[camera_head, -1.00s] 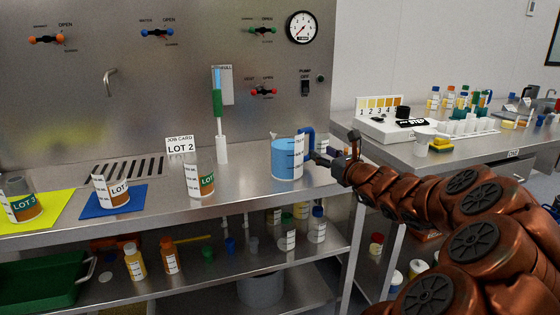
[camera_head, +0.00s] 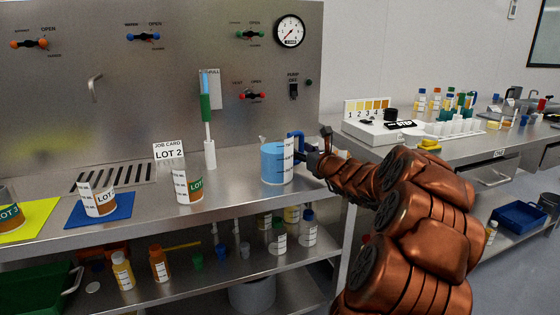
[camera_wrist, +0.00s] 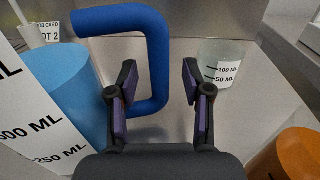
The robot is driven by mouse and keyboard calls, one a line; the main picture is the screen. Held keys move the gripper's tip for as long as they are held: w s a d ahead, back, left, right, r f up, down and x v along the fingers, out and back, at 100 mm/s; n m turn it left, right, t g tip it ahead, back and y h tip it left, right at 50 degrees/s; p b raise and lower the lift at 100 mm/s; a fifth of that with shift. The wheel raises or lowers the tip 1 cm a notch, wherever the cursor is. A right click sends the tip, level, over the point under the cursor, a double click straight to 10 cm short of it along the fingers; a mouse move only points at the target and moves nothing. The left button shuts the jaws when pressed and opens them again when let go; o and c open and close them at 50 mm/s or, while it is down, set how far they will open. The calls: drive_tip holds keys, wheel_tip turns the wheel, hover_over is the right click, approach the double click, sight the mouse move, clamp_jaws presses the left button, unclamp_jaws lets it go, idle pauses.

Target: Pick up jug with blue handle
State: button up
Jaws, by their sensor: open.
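The jug (camera_head: 272,163) has a light blue body, a white volume scale and a dark blue handle (camera_head: 299,148). It stands upright on the steel bench at its right end. In the wrist view the jug body (camera_wrist: 62,92) is at the left, and its handle (camera_wrist: 157,58) loops across the top and down toward the jaws. My gripper (camera_head: 312,160) is beside the handle at the jug's right. In the wrist view my gripper (camera_wrist: 158,98) is open, with the lower part of the handle between its two fingers, nearer the left finger. The head view hides most of the fingers.
A clear beaker (camera_wrist: 221,66) stands just beyond the right finger. An orange object (camera_wrist: 288,153) is at the lower right of the wrist view. A side table (camera_head: 440,150) is at right.

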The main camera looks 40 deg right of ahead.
drive_tip(key=shift+w, duration=0.1)
clamp_jaws()
idle(0.4)
